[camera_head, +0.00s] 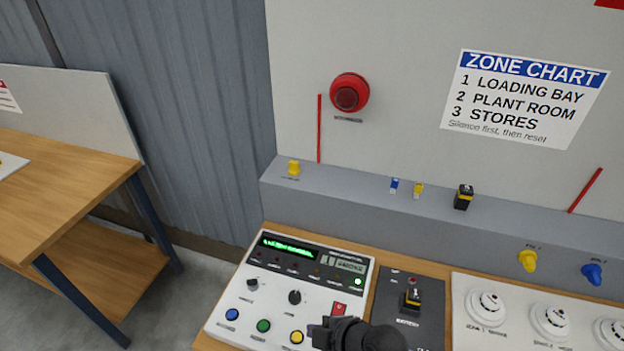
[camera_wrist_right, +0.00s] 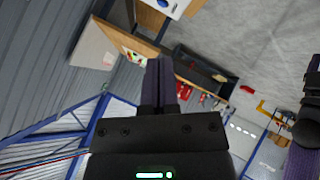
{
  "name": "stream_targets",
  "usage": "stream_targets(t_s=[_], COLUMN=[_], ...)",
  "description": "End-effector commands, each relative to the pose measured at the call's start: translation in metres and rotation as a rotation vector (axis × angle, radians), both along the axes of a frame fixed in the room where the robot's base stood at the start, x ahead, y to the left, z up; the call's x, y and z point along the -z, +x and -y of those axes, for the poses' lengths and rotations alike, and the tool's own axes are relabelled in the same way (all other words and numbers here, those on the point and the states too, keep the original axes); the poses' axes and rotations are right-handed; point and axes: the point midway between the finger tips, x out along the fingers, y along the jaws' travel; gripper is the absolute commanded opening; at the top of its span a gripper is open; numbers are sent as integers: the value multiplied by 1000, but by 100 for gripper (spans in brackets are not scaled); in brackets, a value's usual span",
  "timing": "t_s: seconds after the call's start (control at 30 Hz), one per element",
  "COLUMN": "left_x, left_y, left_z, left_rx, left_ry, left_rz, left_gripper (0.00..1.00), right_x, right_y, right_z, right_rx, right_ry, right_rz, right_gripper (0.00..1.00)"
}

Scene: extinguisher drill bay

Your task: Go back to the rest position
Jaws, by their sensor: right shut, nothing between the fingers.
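My right gripper (camera_head: 322,333) shows at the bottom edge of the head view, dark and partly cut off. It overlaps the lower right part of the white control panel (camera_head: 262,290); I cannot tell whether it touches the panel. In the right wrist view the two dark fingers of this gripper (camera_wrist_right: 159,72) lie together, shut with nothing between them. My left gripper is not seen in the head view.
The panel has a green display and several knobs and buttons. A dark key-switch box (camera_head: 408,310) stands right of it, then white detectors (camera_head: 488,308). A grey ledge (camera_head: 340,198) runs behind. A wooden bench (camera_head: 60,175) stands left, with open floor between.

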Motion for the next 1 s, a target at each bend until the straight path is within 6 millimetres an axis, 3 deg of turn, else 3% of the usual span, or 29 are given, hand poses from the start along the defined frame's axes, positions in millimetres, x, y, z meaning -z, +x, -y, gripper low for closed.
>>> stream_targets(t_s=[0.23, 0.47, 0.67, 1.0], left_x=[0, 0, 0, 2], left_y=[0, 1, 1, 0], left_z=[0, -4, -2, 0], left_rx=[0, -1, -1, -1], left_ry=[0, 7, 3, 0], left_rz=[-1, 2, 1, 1], left_gripper=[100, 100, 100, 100], right_x=[-11, -26, -44, -80], right_y=[-25, -51, -83, -149], right_z=[-2, 13, 53, 143], right_rx=[122, 338, 700, 1451], right_ry=[52, 83, 92, 99], right_rz=[-142, -309, -482, -638], right_gripper=[0, 0, 0, 0])
